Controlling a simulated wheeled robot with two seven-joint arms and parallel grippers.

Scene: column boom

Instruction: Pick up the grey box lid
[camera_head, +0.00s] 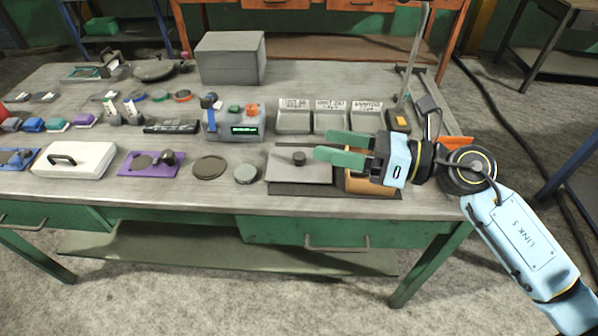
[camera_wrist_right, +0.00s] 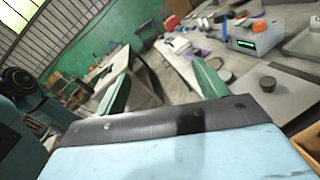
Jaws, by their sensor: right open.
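The grey box lid (camera_head: 285,175) is a flat grey plate with a dark round knob (camera_head: 299,158). It lies on a dark mat (camera_head: 330,190) near the table's front edge. In the right wrist view the lid (camera_wrist_right: 272,100) shows at the right, beyond one finger. My right gripper (camera_head: 324,146) has green fingers, open and empty. It points left, above the table, with its fingertips near the knob's right side in the head view; the exact height gap is unclear. My left gripper is in neither view.
A tan open box (camera_head: 368,186) stands right of the lid, partly hidden under my right gripper. Labelled grey trays (camera_head: 330,121) and a device with a green display (camera_head: 236,122) stand behind. A grey disc (camera_head: 245,174) lies to the left.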

